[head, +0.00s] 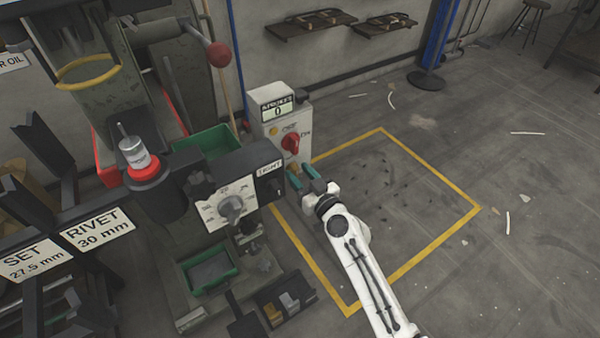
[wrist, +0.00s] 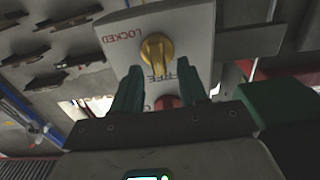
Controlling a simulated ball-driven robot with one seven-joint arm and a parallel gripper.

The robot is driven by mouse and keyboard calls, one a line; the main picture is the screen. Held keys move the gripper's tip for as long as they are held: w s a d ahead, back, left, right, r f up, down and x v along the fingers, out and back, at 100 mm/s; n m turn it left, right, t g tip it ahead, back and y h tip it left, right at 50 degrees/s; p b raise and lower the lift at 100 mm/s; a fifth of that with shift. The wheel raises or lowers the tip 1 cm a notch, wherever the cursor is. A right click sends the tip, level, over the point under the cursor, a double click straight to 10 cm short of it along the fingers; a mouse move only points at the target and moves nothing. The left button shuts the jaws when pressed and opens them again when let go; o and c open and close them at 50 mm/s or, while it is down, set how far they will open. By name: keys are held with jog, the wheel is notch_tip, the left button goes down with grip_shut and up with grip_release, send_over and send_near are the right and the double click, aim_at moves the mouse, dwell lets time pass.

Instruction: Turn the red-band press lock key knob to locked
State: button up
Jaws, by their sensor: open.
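The yellow lock key knob (wrist: 157,52) shows in the wrist view on a pale panel (wrist: 118,48). LOCKED is printed to its upper left and FREE just below it. The knob's ridge runs roughly up and down, its lower end near FREE. My gripper (wrist: 160,88) is open, with its two green fingers below and to either side of the knob, and nothing visibly held. In the head view my gripper (head: 303,177) is at the lower front of the pale control box (head: 263,104). I cannot make out the key knob clearly there.
A red rotary switch (head: 291,142) sits on the box above my gripper, and part of a red knob (wrist: 167,101) shows between the fingers. Open floor lies to the right.

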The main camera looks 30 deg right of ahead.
jog(key=shift+w, duration=0.2)
grip_shut()
dwell(0.3)
